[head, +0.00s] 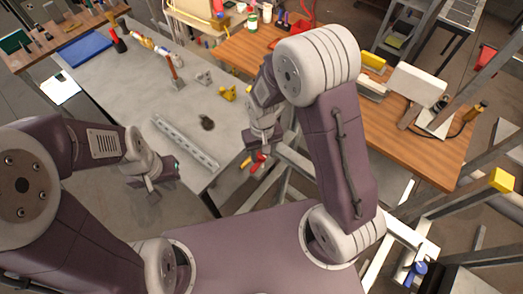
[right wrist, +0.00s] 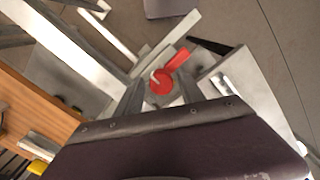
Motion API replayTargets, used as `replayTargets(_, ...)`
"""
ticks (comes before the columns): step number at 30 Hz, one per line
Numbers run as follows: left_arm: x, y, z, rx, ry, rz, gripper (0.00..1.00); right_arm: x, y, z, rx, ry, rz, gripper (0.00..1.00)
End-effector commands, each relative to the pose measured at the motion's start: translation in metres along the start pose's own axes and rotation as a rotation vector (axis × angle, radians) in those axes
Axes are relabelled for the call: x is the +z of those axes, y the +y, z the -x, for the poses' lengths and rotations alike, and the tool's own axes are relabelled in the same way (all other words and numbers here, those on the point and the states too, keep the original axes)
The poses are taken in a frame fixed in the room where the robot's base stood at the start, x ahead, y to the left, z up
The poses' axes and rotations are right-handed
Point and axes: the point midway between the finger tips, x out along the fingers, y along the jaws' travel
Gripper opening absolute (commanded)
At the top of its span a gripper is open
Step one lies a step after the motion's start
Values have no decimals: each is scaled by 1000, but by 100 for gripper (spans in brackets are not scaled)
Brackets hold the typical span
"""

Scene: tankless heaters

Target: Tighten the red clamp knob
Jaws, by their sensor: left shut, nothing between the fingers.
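The red clamp knob (right wrist: 160,83) shows in the right wrist view, with a red lever-like part (right wrist: 177,61) beside it at the upper right. My right gripper (right wrist: 162,84) is open, with one grey finger on each side of the knob in that view. I cannot tell whether the fingers touch it. In the head view, my right gripper (head: 262,142) hangs by the table's right edge, just above a small red part (head: 259,157). My left gripper (head: 152,181) is shut and empty, low in front of the grey table.
The grey table (head: 140,90) holds a slotted metal rail (head: 185,143), a dark round piece (head: 207,123) and yellow and grey brackets. A wooden bench (head: 440,150) stands to the right. Metal frame bars surround the knob in the right wrist view.

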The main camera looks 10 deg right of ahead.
Motion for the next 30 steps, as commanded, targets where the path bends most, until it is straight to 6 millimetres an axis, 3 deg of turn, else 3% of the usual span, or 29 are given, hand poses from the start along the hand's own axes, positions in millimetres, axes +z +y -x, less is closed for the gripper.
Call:
replayTargets(11,0,0,-1,0,0,0,0,-5,-1,7,-2,15,1,54)
replayTargets(21,1,0,-8,0,0,0,0,-3,-1,76,-2,17,1,54)
replayTargets(25,1,0,-9,0,0,0,0,-1,0,90,-2,14,1,54)
replayTargets(30,1,0,-9,0,0,0,0,0,0,93,-1,10,1,54)
